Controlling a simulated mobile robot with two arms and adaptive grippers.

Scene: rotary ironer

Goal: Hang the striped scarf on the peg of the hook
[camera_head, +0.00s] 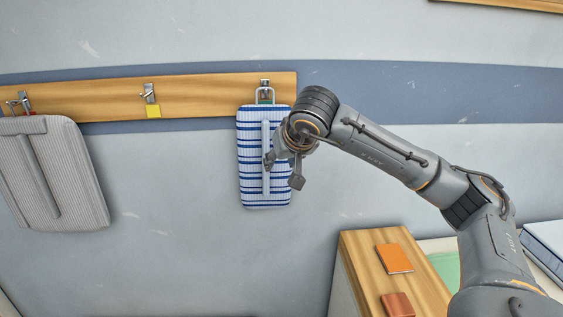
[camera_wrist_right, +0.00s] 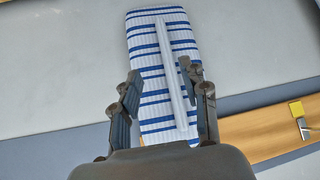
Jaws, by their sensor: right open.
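The striped scarf (camera_head: 252,180), a flat white piece with blue stripes and a pale upright bar on its front, hangs against the wall. The loop at its top is at the rightmost hook (camera_head: 265,83) and looks to hang on it; the exact contact is too small to tell. My right gripper (camera_head: 282,172) is open in front of the scarf's right half. In the right wrist view the striped scarf (camera_wrist_right: 165,60) lies beyond the open fingers (camera_wrist_right: 160,78), with its bar between them, close to the right finger. My left gripper is not in view.
A wooden rail (camera_head: 200,97) carries the hooks. A middle hook (camera_head: 150,92) has a yellow tag, and a grey ribbed piece (camera_head: 60,180) hangs at the left. A wooden-topped cabinet (camera_head: 360,262) with an orange book (camera_head: 394,258) stands below right. The wall below the scarf is clear.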

